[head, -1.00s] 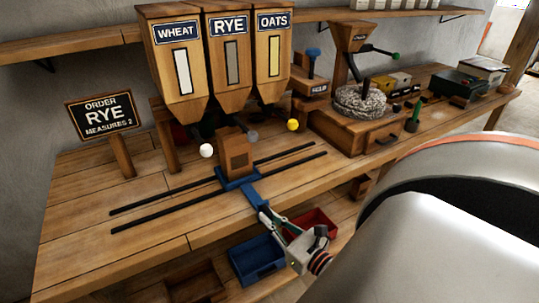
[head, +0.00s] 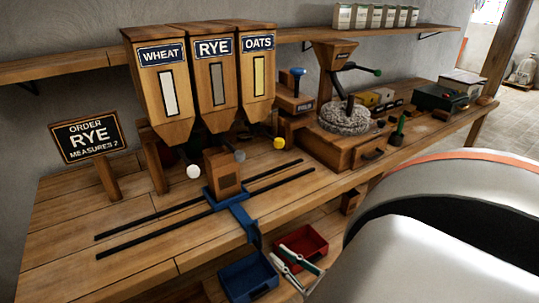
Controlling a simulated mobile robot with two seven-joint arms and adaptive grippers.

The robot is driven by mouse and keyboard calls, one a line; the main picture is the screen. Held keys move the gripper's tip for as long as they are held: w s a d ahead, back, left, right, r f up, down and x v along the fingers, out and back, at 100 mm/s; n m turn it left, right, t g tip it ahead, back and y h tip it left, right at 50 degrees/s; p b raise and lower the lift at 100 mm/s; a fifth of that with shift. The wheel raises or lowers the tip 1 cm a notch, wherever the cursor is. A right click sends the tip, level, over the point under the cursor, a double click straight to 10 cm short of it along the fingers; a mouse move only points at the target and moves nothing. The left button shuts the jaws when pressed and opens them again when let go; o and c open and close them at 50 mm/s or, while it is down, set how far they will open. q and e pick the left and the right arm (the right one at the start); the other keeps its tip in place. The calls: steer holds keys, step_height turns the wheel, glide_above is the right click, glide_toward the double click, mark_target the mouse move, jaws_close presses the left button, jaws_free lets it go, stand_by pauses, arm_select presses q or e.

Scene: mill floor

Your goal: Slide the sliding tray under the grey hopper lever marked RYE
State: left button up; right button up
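The sliding tray (head: 211,198) is a blue carriage on two black rails, with a wooden box (head: 222,181) on it and a blue handle (head: 239,221) reaching over the bench's front edge. The box stands in front of the RYE hopper (head: 215,82), its top just left of and below the grey lever knob (head: 239,156). The white knob (head: 193,171) is to its left, the yellow knob (head: 279,143) to its right. My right gripper (head: 277,251) is open and empty, below and right of the handle, apart from it. My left gripper is not in view.
Blue (head: 247,278) and red (head: 304,243) bins sit below the bench edge, close to my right gripper. An order sign (head: 88,138) reads RYE, measures 2. A mill with a round stone (head: 343,117) stands at right. The rails (head: 130,246) are clear left of the tray.

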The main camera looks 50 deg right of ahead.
steer(key=shift+s+a, duration=0.15)
steer(key=shift+s, duration=1.45)
